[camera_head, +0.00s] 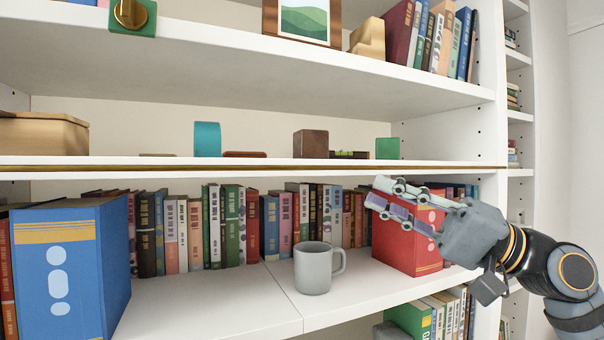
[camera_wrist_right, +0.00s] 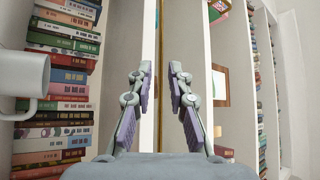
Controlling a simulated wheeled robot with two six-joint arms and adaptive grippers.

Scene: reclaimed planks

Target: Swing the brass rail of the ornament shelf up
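The ornament shelf (camera_head: 250,162) is a white board across the middle of the bookcase. The thin brass rail (camera_head: 200,168) runs along its front edge, low and level. On the shelf stand a teal block (camera_head: 207,139), a brown block (camera_head: 310,144) and a green block (camera_head: 387,148). My right gripper (camera_head: 376,192) is open and empty, just below the rail in the head view, its fingers pointing left. In the right wrist view the rail (camera_wrist_right: 160,25) is a thin upright line beyond the gap between the open fingers (camera_wrist_right: 159,72). My left gripper is not in view.
Below, a grey mug (camera_head: 313,268) stands at the front of the book shelf. A large blue box (camera_head: 75,265) stands at left, a red box (camera_head: 400,245) behind my gripper. Books line the back. A gold box (camera_head: 42,133) sits at the ornament shelf's left end.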

